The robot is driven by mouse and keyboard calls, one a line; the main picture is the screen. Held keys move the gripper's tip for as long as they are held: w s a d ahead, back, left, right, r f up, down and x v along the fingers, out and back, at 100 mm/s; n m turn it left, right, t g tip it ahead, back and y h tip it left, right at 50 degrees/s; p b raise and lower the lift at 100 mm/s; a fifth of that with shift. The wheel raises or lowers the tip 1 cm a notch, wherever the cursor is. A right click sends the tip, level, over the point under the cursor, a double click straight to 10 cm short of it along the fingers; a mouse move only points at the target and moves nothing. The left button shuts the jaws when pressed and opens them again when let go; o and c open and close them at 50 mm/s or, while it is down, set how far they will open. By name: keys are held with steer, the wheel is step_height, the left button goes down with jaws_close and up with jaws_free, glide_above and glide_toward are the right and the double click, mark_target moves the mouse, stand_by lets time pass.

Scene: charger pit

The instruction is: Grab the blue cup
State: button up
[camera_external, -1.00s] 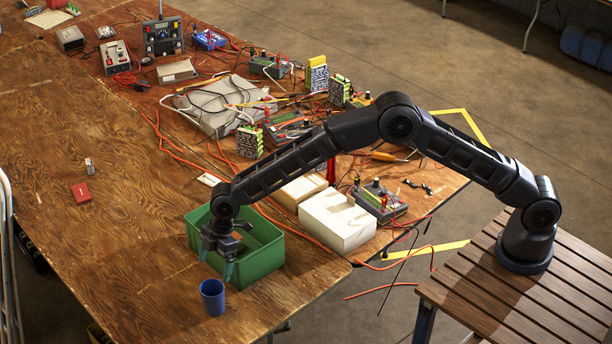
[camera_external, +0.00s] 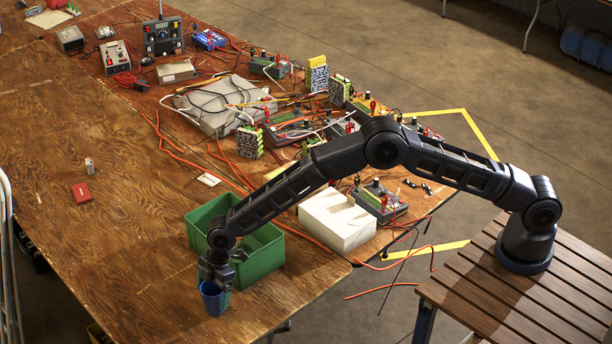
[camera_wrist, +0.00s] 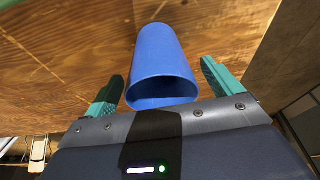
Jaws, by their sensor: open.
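The blue cup (camera_external: 213,301) stands upright on the wooden table near its front edge, just in front of the green bin. My gripper (camera_external: 216,283) is over the cup's top and hides part of its rim. In the wrist view the blue cup (camera_wrist: 160,62) lies between the two teal fingers of my gripper (camera_wrist: 165,88), with its open mouth toward the camera. The fingers are apart, one on each side of the cup, with a visible gap on both sides. I cannot tell how far down the cup the fingertips reach.
The green bin (camera_external: 262,264) is close behind the cup and below my forearm. A white box (camera_external: 338,222) stands to the right, with cables and electronic devices further back. The table left of the cup is mostly clear. The table's front edge is near.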

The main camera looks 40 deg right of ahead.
steer(key=x, duration=0.2)
steer(key=shift+f, duration=0.3)
steer(key=c, duration=1.1)
